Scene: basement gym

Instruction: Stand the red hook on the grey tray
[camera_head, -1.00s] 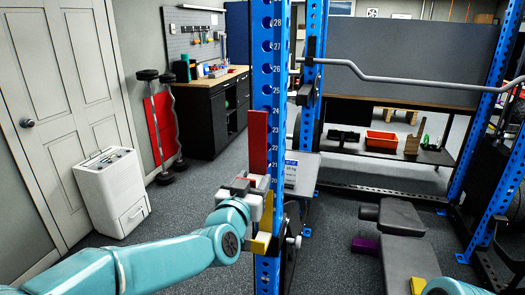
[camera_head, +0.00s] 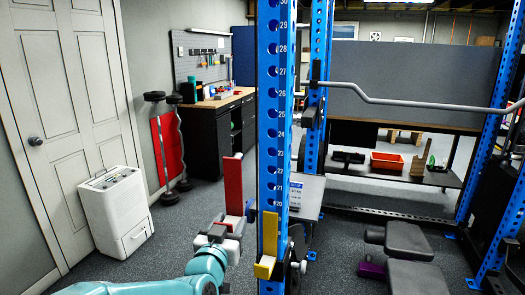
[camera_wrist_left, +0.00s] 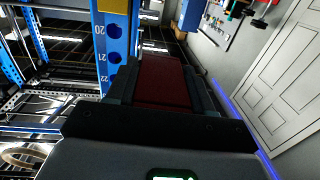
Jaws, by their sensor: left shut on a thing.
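The red hook (camera_head: 233,182) is a tall red bar with a short foot at its lower end, held upright. My left gripper (camera_head: 228,228) is shut on its lower part. The hook is in the air just left of the blue rack upright, with a gap between them. In the left wrist view the red hook (camera_wrist_left: 162,82) sits between the dark fingers. A light grey flat surface (camera_head: 309,197) with a label shows behind the upright; I cannot tell whether it is the grey tray. My right gripper is out of view.
The numbered blue upright (camera_head: 271,110) stands close to my left gripper, with a yellow hook (camera_head: 269,240) on it. A bar (camera_head: 410,101) crosses the rack. A dark bench (camera_head: 408,240) is at lower right, a white appliance (camera_head: 115,210) at left. The floor between is clear.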

